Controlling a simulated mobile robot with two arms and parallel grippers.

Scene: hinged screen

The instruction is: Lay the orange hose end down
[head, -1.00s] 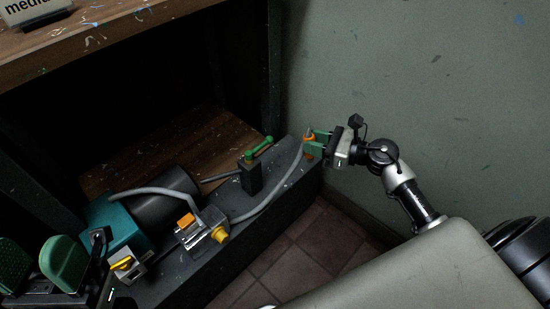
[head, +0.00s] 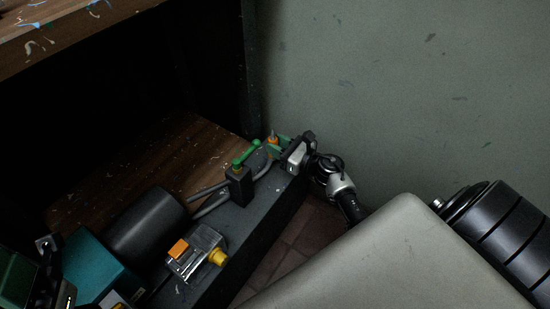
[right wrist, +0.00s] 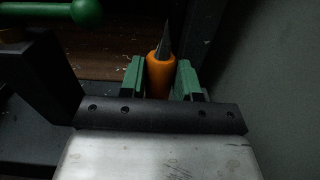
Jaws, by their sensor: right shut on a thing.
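The orange hose end (head: 273,140) is held in my right gripper (head: 275,147), above the far end of the dark ledge. In the right wrist view, the orange hose end (right wrist: 160,77) stands upright with a grey pointed tip, between the green fingers of my right gripper (right wrist: 160,80). The grey hose (head: 208,207) runs from behind the black cylinder, past the post, towards my right gripper; part is hidden. Of my left gripper, a dark green finger (head: 18,276) shows at the lower left edge, cut off by the frame.
A black post with a green handle (head: 245,155) stands close left of my right gripper. A metal block (head: 200,252) with an orange button and yellow knob sits on the dark ledge (head: 238,228). Behind are a black cylinder (head: 147,226) and teal box (head: 92,268). A wall rises at right.

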